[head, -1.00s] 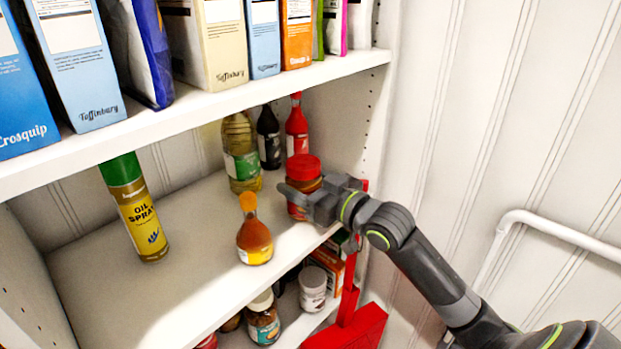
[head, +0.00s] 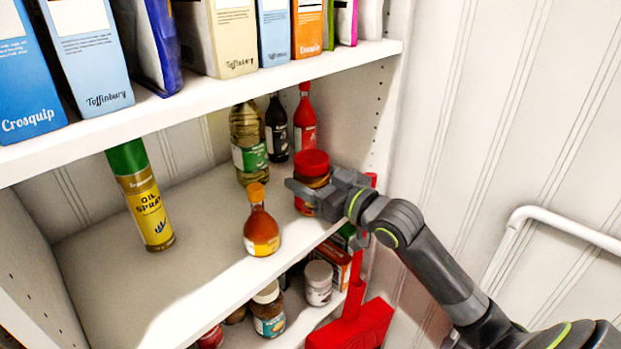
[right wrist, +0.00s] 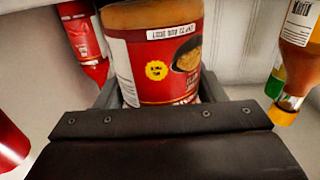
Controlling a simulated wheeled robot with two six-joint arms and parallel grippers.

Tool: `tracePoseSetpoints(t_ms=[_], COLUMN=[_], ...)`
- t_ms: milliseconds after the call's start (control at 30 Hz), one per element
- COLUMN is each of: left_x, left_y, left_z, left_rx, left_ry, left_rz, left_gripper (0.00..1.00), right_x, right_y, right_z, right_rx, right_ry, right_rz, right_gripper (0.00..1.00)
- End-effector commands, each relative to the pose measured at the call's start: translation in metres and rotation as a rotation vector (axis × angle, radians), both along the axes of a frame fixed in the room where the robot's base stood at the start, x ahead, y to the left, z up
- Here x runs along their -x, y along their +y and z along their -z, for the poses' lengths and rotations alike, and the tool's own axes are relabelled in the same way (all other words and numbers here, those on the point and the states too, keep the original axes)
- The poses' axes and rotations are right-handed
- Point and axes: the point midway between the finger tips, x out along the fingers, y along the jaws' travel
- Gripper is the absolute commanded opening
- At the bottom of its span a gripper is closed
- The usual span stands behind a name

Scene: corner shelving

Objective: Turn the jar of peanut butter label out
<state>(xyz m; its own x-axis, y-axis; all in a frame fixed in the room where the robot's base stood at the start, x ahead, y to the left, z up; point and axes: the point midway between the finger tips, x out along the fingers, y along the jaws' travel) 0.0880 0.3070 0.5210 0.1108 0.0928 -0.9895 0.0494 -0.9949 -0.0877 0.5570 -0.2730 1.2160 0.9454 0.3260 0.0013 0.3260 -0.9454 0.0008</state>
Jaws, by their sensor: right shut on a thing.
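The jar of peanut butter (head: 311,163) has a red lid and a red label over brown contents. It stands near the front right of the middle shelf, close to the side wall. My right gripper (head: 314,189) is shut on it from the right, and its near finger hides part of the jar's middle. In the right wrist view the jar (right wrist: 155,55) fills the centre between the fingers. There its red label, with a yellow round badge and a dark picture, faces my wrist camera. My left gripper is not in view.
An orange-capped sauce bottle (head: 261,228) stands left of the jar. An oil bottle (head: 248,145), a dark bottle (head: 277,130) and a red bottle (head: 305,120) stand behind. The upper shelf (head: 200,97) hangs overhead. Shelf room is free toward the oil spray (head: 142,200).

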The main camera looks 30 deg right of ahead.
Motion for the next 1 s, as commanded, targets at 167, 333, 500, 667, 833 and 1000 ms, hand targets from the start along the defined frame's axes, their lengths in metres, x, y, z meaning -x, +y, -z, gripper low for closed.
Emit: tracePoseSetpoints(t_ms=[167,333,500,667,833,1000], left_x=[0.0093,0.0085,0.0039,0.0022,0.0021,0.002], left_y=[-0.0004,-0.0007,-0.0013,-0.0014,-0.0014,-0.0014], left_z=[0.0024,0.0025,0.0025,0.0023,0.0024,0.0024], left_rx=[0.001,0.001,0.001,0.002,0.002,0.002], left_ry=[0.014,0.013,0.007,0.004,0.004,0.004], left_rz=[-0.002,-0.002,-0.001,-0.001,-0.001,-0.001], left_gripper=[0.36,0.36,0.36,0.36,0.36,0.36], right_x=[-0.0031,-0.004,-0.0038,-0.0038,-0.0039,-0.0041], right_y=[-0.002,-0.0026,-0.0025,-0.0027,-0.0029,-0.0036], right_z=[0.0017,0.0021,0.002,0.0025,0.0033,0.0052], right_rx=[0.002,0.001,0.001,0.001,0.001,0.001], right_ry=[-0.005,-0.006,-0.006,-0.003,-0.001,0.003], right_rz=[0.002,0.003,0.003,0.004,0.004,0.006], right_gripper=[0.14,0.14,0.64,0.85,0.88,0.88])
